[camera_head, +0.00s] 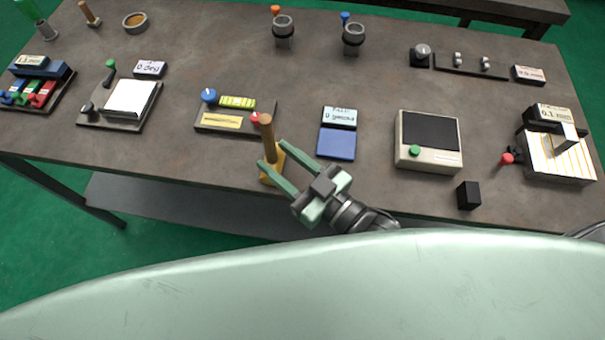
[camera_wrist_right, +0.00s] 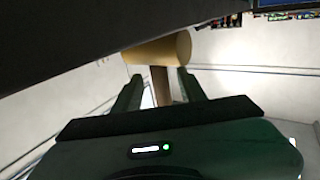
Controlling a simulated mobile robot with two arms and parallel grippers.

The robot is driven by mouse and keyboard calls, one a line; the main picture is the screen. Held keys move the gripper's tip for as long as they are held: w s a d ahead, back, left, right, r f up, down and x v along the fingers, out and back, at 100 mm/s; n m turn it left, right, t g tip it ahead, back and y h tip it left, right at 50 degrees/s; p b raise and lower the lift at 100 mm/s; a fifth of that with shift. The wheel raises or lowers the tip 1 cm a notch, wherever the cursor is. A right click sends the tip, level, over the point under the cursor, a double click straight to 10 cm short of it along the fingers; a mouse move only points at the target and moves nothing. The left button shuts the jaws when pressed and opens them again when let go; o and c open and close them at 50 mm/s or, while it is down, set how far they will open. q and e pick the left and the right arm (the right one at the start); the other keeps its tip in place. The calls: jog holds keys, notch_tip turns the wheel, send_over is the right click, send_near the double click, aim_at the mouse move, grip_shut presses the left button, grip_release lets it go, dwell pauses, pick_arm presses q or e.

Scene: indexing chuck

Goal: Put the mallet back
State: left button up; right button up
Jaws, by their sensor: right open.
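My left gripper is not in view.
A panel with a blue knob (camera_head: 209,96) and red knob lies just left and behind the gripper. A blue pad (camera_head: 336,145) lies to the right, then a beige box (camera_head: 443,158) with a dark screen and a black block (camera_head: 469,196).

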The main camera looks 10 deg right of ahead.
jog(key=v, duration=0.7)
jog(key=shift+b, duration=0.3)
jog(key=shift+s, duration=0.1)
